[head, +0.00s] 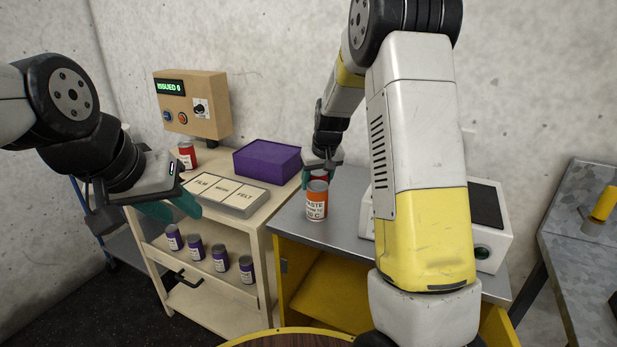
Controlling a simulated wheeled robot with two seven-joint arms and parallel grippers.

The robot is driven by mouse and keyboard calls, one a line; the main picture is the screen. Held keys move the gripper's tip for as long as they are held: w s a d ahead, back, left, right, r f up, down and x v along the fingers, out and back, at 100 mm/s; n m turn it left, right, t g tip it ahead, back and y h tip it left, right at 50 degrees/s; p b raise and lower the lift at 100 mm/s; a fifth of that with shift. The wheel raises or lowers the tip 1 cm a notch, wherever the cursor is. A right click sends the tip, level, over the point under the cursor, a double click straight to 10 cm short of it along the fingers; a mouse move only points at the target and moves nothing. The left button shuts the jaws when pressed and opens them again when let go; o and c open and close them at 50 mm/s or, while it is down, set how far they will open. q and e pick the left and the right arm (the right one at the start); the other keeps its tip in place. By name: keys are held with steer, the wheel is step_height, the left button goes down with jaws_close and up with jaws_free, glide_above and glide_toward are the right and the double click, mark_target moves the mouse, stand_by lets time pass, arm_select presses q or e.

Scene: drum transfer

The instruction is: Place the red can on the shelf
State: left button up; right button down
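A red can (319,174) shows partly on the grey counter (345,201), behind an orange can (316,204). My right gripper (321,170) points down at this red can, with its fingers around the can's top; I cannot tell whether they press on it. Another red can (187,155) stands at the back left of the cream cart's top. My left gripper (140,213) hangs in front of the cart's left side, open and empty, its teal fingertips apart. The cart's middle shelf (205,262) carries several purple cans (220,257).
A purple box (267,159) and a labelled tray (222,194) sit on the cart top. A control box (191,104) reads "ISSUED 0". A white device (490,235) stands on the counter behind my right arm. A round table edge (285,336) is at the front.

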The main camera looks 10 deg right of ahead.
steer(key=c, duration=0.8)
jaws_free()
steer(key=shift+f, duration=0.15)
steer(key=shift+c, duration=0.2)
steer(key=o, duration=0.3)
